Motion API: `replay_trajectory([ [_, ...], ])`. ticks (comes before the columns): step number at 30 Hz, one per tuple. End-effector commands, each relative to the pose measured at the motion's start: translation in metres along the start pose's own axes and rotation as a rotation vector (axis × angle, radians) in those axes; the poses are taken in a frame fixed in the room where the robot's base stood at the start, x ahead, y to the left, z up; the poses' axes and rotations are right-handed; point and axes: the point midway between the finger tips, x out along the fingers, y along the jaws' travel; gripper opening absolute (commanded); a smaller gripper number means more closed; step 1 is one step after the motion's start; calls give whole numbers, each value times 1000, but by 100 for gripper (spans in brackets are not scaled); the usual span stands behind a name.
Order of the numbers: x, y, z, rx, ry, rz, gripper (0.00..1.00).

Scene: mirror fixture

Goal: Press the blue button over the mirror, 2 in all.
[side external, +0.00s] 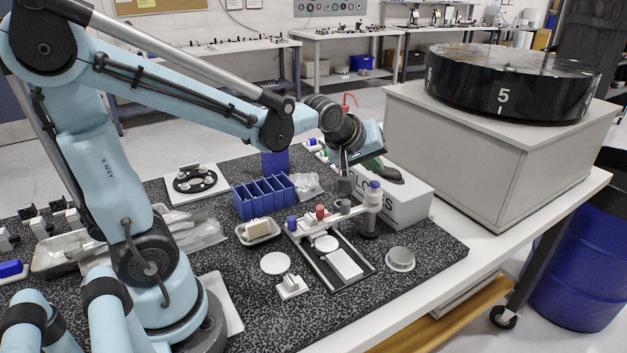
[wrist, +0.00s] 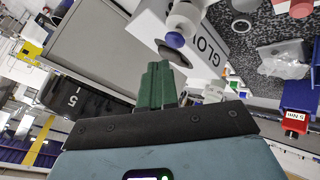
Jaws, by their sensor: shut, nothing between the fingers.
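The fixture has a dark-edged base (side external: 309,265) with a white round piece (side external: 326,243) and a white rectangular plate (side external: 345,263) on it; I cannot tell which is the mirror. A light bar (side external: 330,216) spans above it. A blue button (side external: 292,222) sits at its left end, a red knob (side external: 320,211) and a grey knob (side external: 343,206) along it. A white post at its right end carries a blue cap (side external: 374,184), also in the wrist view (wrist: 175,39). My gripper (side external: 374,166) is shut and empty, its green fingers (wrist: 156,66) above the glove box, apart from the blue cap.
The white glove box (side external: 408,205) stands behind the post, with a dark oval opening. A blue divided bin (side external: 264,197) and a small tray (side external: 258,231) are left of the fixture. A round metal piece (side external: 400,259) lies to its right. The front right of the mat is clear.

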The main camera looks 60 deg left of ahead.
Motion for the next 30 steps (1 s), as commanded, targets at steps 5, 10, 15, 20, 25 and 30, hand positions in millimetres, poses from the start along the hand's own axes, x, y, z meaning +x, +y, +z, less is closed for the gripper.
replay_trajectory([
  [5,-12,8,-8,0,0,0,0],
  [10,-22,16,-16,0,0,0,0],
  [15,-30,22,-22,0,0,0,0],
  [20,-32,23,-23,0,0,0,0],
  [25,-32,23,-23,0,0,0,0],
  [30,-32,23,-23,0,0,0,0],
])
